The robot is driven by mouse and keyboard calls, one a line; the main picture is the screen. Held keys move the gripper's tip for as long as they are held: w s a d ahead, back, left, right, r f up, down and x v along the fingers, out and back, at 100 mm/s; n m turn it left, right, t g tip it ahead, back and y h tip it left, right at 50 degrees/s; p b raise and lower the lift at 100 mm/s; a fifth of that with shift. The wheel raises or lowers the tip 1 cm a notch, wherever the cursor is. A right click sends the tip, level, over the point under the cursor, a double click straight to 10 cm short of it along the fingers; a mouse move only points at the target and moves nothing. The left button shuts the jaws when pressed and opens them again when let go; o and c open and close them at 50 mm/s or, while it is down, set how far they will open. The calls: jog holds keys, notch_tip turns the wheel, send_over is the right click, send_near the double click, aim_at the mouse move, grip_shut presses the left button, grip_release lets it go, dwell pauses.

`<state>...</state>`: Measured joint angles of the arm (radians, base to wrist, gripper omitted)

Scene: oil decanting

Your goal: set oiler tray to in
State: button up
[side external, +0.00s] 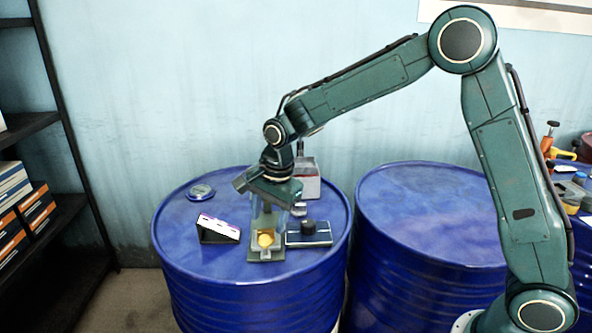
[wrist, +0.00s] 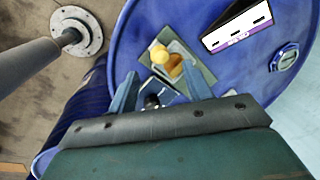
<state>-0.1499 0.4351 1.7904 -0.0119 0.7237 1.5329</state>
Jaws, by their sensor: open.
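A flat grey-green tray (side external: 257,256) with a yellow rounded piece (side external: 266,239) lies on the left blue drum. It looks like the oiler tray, but I cannot tell how far in or out it sits. In the wrist view the tray (wrist: 204,76) and yellow piece (wrist: 175,64) lie just beyond my fingertips. My gripper (side external: 267,213) is open and points down over the tray. In the wrist view my gripper's fingers (wrist: 158,76) are spread, with nothing held between them. Part of the tray's back is hidden behind my gripper in the side view.
A blue plate with a black knob (side external: 308,227) is close right of the tray. A white-faced dark wedge box (side external: 218,228) is to its left. A round cap (side external: 201,192) and grey box (side external: 308,183) sit farther back. The second blue drum (side external: 425,205) has a clear top.

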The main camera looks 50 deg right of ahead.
aim_at(266, 236)
jog(key=shift+w+a+f, duration=0.1)
jog(key=shift+w+f, duration=0.1)
jog(key=shift+f, duration=0.85)
jog(key=shift+w+d+f, duration=0.1)
jog(key=shift+w+f, duration=0.05)
jog(key=shift+f, duration=0.85)
jog(key=shift+w+a+f, duration=0.1)
jog(key=shift+w+f, duration=0.1)
jog(key=shift+f, duration=0.85)
grip_shut()
jog(key=shift+w, duration=0.1)
